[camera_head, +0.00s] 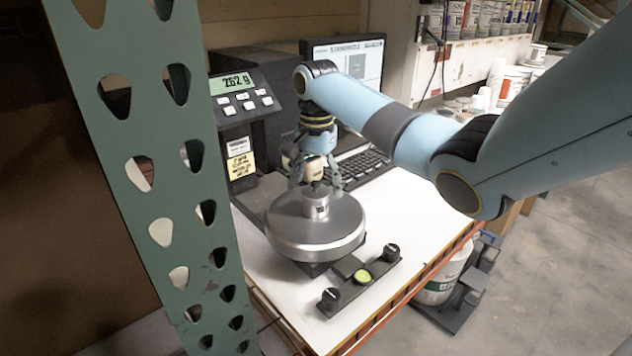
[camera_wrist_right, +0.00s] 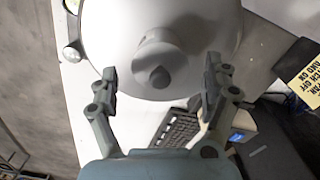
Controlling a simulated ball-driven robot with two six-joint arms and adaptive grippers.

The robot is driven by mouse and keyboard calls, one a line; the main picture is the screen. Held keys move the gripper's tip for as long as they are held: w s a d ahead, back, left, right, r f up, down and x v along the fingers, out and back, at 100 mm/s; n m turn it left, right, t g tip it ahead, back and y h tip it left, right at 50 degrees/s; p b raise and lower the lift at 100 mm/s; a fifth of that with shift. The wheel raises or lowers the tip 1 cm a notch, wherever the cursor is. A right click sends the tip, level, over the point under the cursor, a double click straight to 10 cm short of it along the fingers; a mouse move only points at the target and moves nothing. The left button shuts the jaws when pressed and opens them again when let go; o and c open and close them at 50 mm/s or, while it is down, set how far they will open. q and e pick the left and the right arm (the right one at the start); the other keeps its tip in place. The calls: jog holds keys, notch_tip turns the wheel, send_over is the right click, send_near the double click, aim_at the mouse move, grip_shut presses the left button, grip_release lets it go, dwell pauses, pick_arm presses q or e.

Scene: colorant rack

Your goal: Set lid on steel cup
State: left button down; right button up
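The steel cup (camera_head: 316,208) stands upright on the round metal pan (camera_head: 290,240) of the scale. A small dark knob (camera_head: 318,186), apparently the lid's, shows at the cup's top. In the wrist view the knob (camera_wrist_right: 160,76) points toward the camera over the cup. The lid looks to be on the cup, but I cannot tell whether it is fully seated. My right gripper (camera_head: 316,186) is just above the cup, fingers spread. In the wrist view the fingertips of my right gripper (camera_wrist_right: 163,74) stand apart on both sides of the knob, with gaps. My left gripper is out of view.
A scale display (camera_head: 238,82) reads about 262 g. A keyboard (camera_head: 362,168) and monitor (camera_head: 350,58) stand behind the pan. A black bar with knobs (camera_head: 360,278) lies in front. A green perforated post (camera_head: 160,190) blocks the left. White tabletop is bare at right.

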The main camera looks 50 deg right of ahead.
jog(key=shift+r, duration=0.2)
notch_tip(320, 180, up, 7)
jog(key=shift+r, duration=0.1)
dwell(0.7)
